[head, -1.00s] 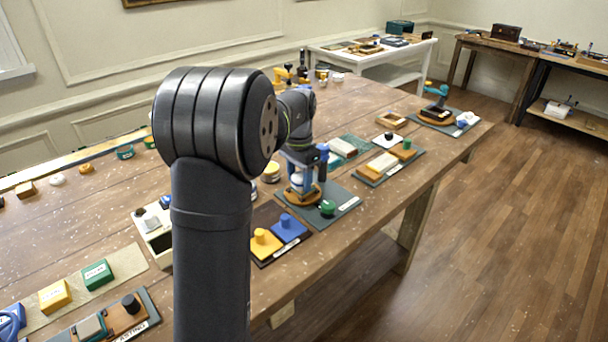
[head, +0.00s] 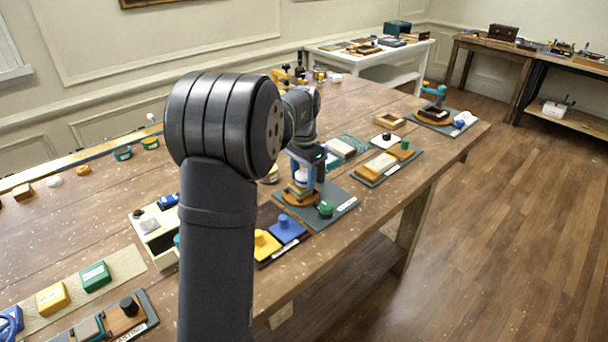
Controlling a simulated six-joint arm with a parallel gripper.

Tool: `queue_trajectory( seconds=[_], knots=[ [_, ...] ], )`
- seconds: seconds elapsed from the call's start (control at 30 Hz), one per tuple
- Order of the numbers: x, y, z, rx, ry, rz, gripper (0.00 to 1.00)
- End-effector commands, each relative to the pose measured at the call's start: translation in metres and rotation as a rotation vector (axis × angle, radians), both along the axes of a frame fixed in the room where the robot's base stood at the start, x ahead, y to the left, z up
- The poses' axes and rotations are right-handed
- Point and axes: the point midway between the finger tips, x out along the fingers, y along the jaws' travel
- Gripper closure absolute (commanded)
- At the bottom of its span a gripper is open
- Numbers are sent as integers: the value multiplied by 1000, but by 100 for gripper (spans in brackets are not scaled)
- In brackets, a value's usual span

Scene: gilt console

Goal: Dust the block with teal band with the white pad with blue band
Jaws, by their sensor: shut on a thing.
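My gripper (head: 306,164) is far off in the head view, pointing down over a dark grey mat (head: 343,201) near the table's front edge. It is shut on a small pale thing with blue at it, which I take to be the white pad with blue band (head: 301,177). Directly below is a low stack on a round orange-brown wooden base (head: 300,199). The pad seems to be at or just above this stack; I cannot tell whether they touch. I cannot make out a teal band on the block there; gripper and pad cover much of it.
A green knobbed piece (head: 326,209) lies on the same mat, right of the base. Yellow (head: 265,243) and blue (head: 288,228) knobbed blocks lie on a dark tray in front. A mat with a long pale block (head: 381,164) is behind right. My arm hides the table's middle.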

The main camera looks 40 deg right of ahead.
Motion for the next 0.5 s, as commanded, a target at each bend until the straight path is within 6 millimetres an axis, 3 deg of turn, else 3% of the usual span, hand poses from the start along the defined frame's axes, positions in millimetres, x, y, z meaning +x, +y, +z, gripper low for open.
queue_trajectory(
  seconds=[0.5],
  knots=[
    [2, 30, -2, 3, 2, 1, 74]
  ],
)
